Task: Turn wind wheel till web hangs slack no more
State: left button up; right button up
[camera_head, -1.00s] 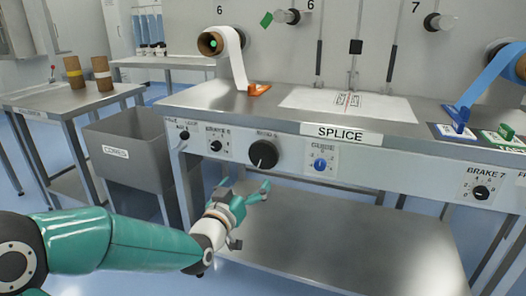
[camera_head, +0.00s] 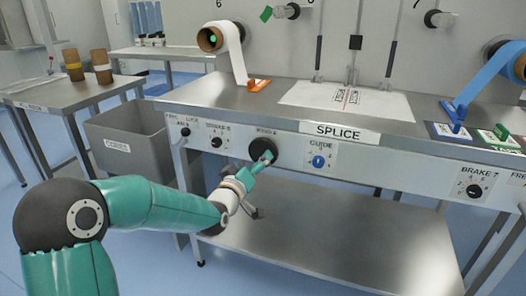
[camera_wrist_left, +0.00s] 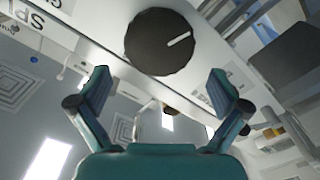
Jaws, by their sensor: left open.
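The wind wheel is a large black round knob (camera_head: 261,148) on the front panel below the steel table top, under a label that reads WIND 6. In the left wrist view the knob (camera_wrist_left: 161,41) carries a white pointer line and sits ahead of the fingertips, between their two directions. My left gripper (camera_head: 262,168) is just in front of the knob and partly covers its lower edge. In the left wrist view the gripper (camera_wrist_left: 161,82) has its fingers wide apart and empty. The white web (camera_head: 236,54) runs from a roll (camera_head: 211,38) down to an orange clamp (camera_head: 259,85).
A blue guide knob (camera_head: 318,161) sits right of the wheel, and a small black brake knob (camera_head: 216,142) sits left. A grey bin (camera_head: 125,135) stands at the left. A lower steel shelf (camera_head: 320,230) is bare.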

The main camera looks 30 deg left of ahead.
aim_at(261, 152)
pick_arm(q)
jog(key=x, duration=0.7)
